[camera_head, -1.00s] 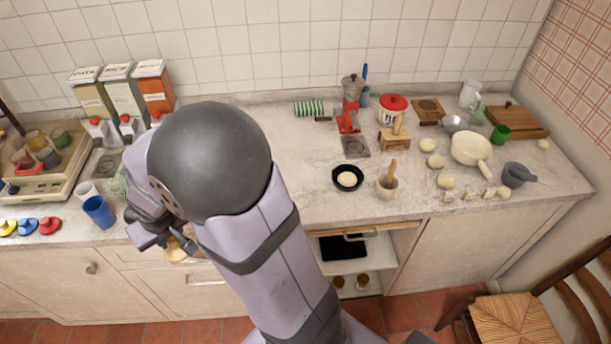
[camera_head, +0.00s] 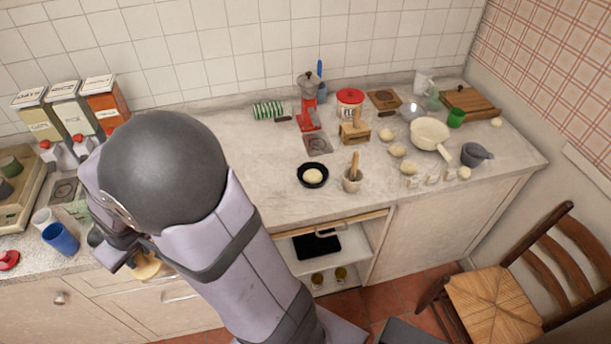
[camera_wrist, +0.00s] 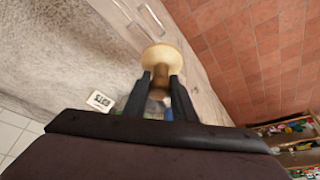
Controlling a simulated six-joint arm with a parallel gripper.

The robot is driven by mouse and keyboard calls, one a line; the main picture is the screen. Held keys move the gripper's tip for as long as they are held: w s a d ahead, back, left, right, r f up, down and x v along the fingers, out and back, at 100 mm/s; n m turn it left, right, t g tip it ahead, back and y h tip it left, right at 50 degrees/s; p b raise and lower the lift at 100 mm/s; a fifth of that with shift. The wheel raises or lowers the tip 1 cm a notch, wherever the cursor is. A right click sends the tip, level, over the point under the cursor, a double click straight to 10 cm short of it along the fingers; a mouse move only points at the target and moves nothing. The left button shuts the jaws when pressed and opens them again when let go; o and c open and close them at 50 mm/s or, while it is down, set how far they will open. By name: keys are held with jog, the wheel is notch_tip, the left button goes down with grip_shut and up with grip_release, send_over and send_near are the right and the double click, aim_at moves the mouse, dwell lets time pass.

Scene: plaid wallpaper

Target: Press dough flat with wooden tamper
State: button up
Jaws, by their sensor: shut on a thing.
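My gripper (camera_wrist: 161,84) is shut on the handle of a wooden tamper (camera_wrist: 161,55), whose pale round disc points away from the fingers. In the head view my gripper (camera_head: 118,252) is partly hidden by my arm, and the tamper (camera_head: 147,267) shows at the counter's front edge, over the drawer fronts. A pale round piece of dough (camera_head: 313,176) lies in a small black pan (camera_head: 313,186) on the middle of the counter, well to the right of my gripper and apart from the tamper.
Behind are a red moka pot (camera_head: 309,115) and a wooden press (camera_head: 355,133). Several dough balls (camera_head: 397,151) and a cream pan (camera_head: 429,134) lie further right. A blue cup (camera_head: 61,239) stands left of my gripper. Counter left of the pan is clear.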

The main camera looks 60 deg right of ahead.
dwell(0.3)
jog(key=shift+w+d, duration=0.25)
jog(key=shift+d, duration=0.2)
jog(key=w+d+m+g+h, duration=0.3)
jog(key=d+m, duration=1)
jog(key=d, duration=1.3)
jog(key=s+d+m+g, duration=0.2)
jog(key=s+d+m, duration=0.5)
jog(key=d, duration=0.5)
jog(key=s+d+m+g, duration=0.2)
jog(key=s+d+m, duration=0.5)
jog(key=s+d, duration=0.5)
jog(key=shift+s+d+g, duration=0.25)
jog(key=shift+s+g, duration=0.05)
jog(key=shift+g, duration=0.1)
jog(key=shift+f, duration=0.2)
jog(key=b, duration=0.2)
send_over(312, 176)
jog(key=shift+f, duration=2.9)
